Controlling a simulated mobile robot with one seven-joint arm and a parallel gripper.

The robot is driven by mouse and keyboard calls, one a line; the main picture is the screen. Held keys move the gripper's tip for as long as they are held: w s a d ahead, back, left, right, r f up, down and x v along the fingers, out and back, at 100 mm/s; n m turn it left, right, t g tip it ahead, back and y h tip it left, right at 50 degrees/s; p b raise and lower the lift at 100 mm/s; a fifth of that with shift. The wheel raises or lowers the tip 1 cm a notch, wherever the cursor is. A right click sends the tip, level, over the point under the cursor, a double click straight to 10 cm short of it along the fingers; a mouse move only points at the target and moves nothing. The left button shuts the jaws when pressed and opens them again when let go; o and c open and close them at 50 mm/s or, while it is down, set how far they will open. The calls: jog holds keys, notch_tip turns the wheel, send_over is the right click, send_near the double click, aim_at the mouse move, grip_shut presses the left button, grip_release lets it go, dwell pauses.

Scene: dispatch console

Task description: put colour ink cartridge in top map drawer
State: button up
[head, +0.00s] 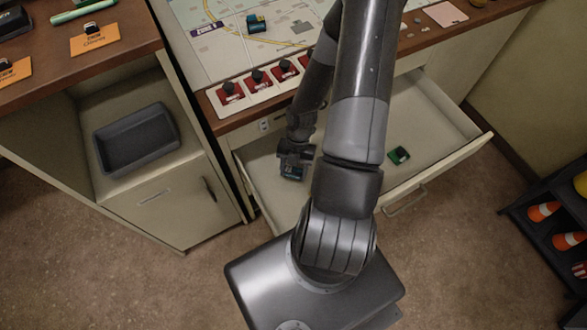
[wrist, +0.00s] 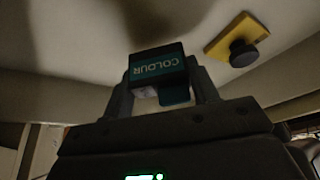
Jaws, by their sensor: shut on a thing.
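The colour ink cartridge (wrist: 158,68) is a dark block with a teal label reading COLOUR in the wrist view. My gripper (wrist: 163,88) is shut on it, with one finger on each side. In the head view my gripper (head: 293,170) holds the cartridge (head: 292,174) at the left part of the open top map drawer (head: 440,110). I cannot tell whether the cartridge touches the drawer floor. The drawer is pulled out under the map table, and my arm hides its middle.
A small dark and green item (head: 399,155) lies in the drawer. Another dark and teal block (head: 256,23) sits on the map. A grey tray (head: 137,139) is in the left cabinet's open shelf. A yellow plate with a black knob (wrist: 240,53) shows in the wrist view.

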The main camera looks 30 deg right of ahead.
jog(key=shift+f, duration=0.35)
jog(key=o, duration=1)
jog(key=shift+r, duration=0.1)
jog(key=v, duration=0.8)
jog(key=shift+r, duration=0.3)
jog(key=shift+s, duration=0.1)
